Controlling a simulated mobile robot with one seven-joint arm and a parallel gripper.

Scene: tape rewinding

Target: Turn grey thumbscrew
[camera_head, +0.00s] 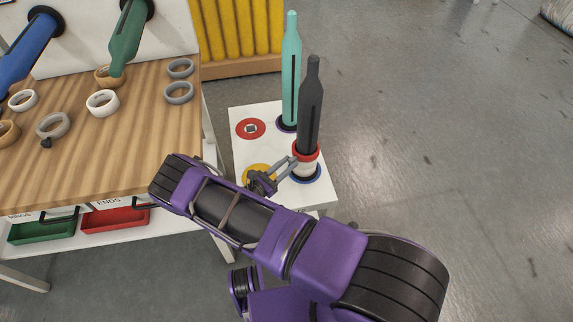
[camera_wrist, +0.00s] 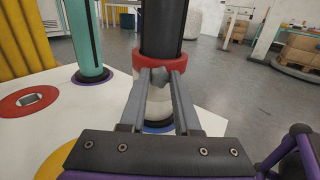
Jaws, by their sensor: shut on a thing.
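The grey thumbscrew (camera_wrist: 159,76) sits on the front of a red collar (camera_wrist: 139,61) around the base of a dark grey post. My gripper (camera_wrist: 160,80) is shut on the thumbscrew, one finger on each side of it. In the head view my gripper (camera_head: 291,161) reaches the red collar (camera_head: 306,150) from the left. The dark post (camera_head: 310,105) stands upright, with a white roll (camera_head: 304,168) below the collar. The thumbscrew itself is too small to make out in the head view.
A teal post (camera_head: 291,65) stands behind on the same white stand (camera_head: 243,114). The stand has a red disc (camera_head: 245,121) and a yellow disc (camera_head: 250,169). A wooden table (camera_head: 150,135) with several rings is at left. Open floor lies to the right.

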